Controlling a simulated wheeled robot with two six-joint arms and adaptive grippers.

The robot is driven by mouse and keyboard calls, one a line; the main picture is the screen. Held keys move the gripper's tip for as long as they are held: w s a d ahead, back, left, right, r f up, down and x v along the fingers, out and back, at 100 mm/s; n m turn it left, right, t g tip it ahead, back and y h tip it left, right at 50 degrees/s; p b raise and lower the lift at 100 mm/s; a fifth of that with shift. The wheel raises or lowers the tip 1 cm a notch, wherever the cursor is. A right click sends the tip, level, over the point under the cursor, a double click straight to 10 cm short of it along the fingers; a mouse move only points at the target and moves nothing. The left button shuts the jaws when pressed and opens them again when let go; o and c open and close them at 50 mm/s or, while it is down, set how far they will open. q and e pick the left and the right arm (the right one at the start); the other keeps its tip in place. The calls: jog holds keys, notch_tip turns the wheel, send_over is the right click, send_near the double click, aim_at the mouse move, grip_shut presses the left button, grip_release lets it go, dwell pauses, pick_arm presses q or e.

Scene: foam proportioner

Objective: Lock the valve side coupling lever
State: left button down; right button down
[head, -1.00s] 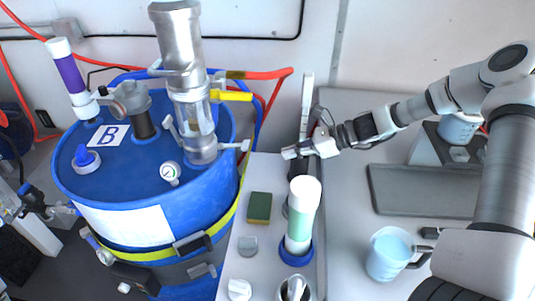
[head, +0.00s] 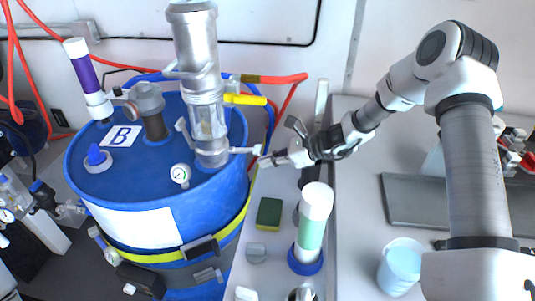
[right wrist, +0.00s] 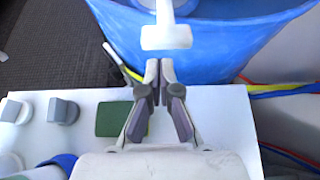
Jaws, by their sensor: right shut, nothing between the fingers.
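A second pale lever (head: 184,132) is on the column's left side, pointing up and left. My right gripper (head: 264,161) is shut and empty, its tips close to the right lever's outer end. In the right wrist view the shut fingertips (right wrist: 160,66) sit just below the lever's white end (right wrist: 166,38), with a small gap in the picture; contact cannot be told. My left gripper is not in view.
A yellow valve handle (head: 245,99) and red hose (head: 285,79) are above the lever. A green sponge (head: 269,213), a white-capped bottle (head: 312,225) and grey knobs stand on the white counter below. A pressure gauge (head: 180,173) is on the drum top.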

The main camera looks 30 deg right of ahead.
aim_at(260, 150)
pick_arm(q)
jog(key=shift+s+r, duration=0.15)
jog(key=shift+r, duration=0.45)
pick_arm(e)
jog(key=shift+s+r, duration=0.1)
jog(key=shift+r, duration=0.75)
